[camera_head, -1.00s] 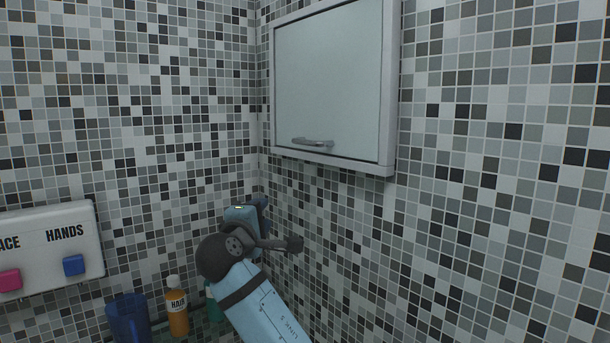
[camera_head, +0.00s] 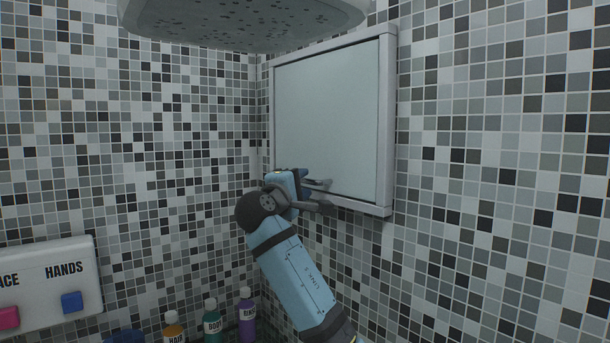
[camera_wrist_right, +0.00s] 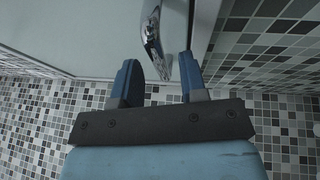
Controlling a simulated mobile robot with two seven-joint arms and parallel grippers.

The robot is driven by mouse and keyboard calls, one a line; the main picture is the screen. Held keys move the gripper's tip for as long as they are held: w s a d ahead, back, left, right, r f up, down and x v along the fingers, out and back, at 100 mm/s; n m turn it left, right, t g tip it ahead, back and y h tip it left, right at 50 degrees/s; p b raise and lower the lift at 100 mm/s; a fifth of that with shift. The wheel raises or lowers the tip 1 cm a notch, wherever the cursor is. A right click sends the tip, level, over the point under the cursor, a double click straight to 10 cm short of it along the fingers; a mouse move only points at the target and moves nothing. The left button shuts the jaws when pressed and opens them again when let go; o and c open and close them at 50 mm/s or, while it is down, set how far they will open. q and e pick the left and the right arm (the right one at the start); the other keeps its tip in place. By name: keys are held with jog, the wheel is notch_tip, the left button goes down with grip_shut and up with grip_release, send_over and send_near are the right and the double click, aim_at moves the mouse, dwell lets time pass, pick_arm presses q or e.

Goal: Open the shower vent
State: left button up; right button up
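The shower vent (camera_head: 330,110) is a pale panel in a grey frame on the right-hand tiled wall, and it looks closed. Its curved metal handle (camera_wrist_right: 152,35) is near the panel's lower edge; in the head view the gripper partly covers it. My right gripper (camera_head: 316,194) is at the vent's lower left, beside the handle. In the right wrist view its two blue fingers (camera_wrist_right: 159,72) are apart, with the handle's end reaching into the space between them. I cannot tell whether they touch it. My left gripper is not in view.
A shower head (camera_head: 245,22) hangs at the top. At lower left is a white dispenser panel (camera_head: 45,290) with pink and blue buttons.

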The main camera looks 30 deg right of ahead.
jog(key=shift+x, duration=1.2)
